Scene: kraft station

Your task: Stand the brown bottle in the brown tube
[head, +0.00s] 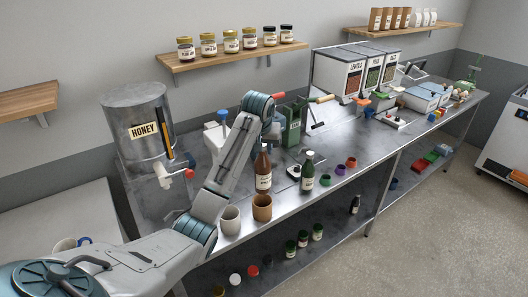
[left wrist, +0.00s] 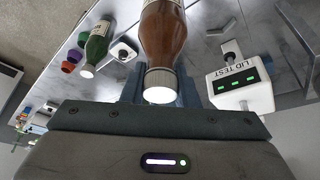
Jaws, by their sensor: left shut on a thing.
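The brown bottle (head: 263,172), with a pale label, is upright in the head view. My left gripper (head: 265,143) is shut on its neck from above. In the left wrist view the bottle (left wrist: 163,35) runs away from its white cap (left wrist: 160,90), between the fingers of the gripper (left wrist: 160,92). The brown tube (head: 262,210) stands open-topped near the table's front edge. The bottle's base shows just above the tube's rim in the picture; I cannot tell whether it is over or behind it. The tube is not seen in the wrist view. My right gripper is not in view.
A grey-white cup (head: 230,220) stands just left of the tube. A green bottle (head: 308,172) stands to the right, with small coloured cups (head: 340,169) beyond. A white lid tester (left wrist: 240,85) is close to the bottle. A honey drum (head: 140,125) stands at left.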

